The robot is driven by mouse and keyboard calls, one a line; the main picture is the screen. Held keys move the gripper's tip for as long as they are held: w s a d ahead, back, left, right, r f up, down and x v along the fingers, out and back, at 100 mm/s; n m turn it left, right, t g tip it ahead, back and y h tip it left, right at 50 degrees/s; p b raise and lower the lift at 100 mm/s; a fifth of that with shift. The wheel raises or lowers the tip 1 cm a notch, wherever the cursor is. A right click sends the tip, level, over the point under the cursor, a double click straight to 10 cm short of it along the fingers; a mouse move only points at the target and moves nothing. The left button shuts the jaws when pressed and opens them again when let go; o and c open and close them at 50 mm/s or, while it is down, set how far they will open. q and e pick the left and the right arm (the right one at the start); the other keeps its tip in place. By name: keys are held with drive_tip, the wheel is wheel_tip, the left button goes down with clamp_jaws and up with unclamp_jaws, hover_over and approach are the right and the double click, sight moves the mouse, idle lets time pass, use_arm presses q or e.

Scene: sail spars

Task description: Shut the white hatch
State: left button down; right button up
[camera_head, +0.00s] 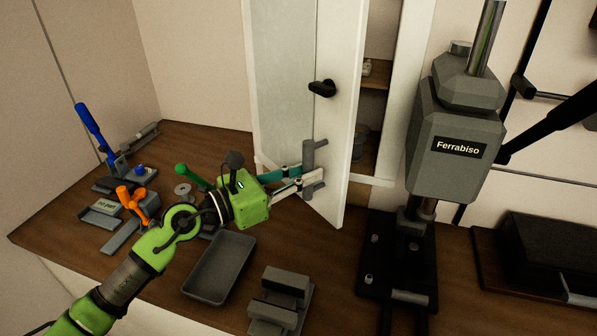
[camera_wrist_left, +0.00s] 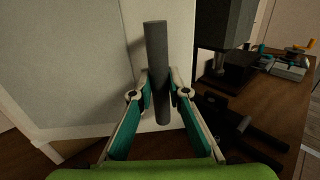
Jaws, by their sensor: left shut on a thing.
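The white hatch (camera_head: 340,120) stands open at the back of the bench, its free edge swung out toward me. Shelves show through the gap to its right. A grey bar handle (camera_head: 308,157) is on its face, with a black knob (camera_head: 322,88) higher up. My left gripper (camera_head: 304,178) is shut on the grey handle. In the left wrist view the handle (camera_wrist_left: 157,50) stands upright between the two fingertips (camera_wrist_left: 160,90), with the white hatch (camera_wrist_left: 182,50) behind it. My right gripper is not in view.
A grey press marked Ferrabiso (camera_head: 458,150) stands right of the hatch. A shallow grey tray (camera_head: 219,268) and a grey vise-like block (camera_head: 280,300) lie in front. Blue and orange clamp-like tools (camera_head: 133,203) sit at the left. A dark box (camera_head: 550,255) is at the far right.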

sight(326, 164)
use_arm(q)
drive_tip(key=shift+x, duration=3.85)
drive_tip(key=shift+w+r, duration=0.1)
drive_tip(key=c, duration=1.9)
unclamp_jaws()
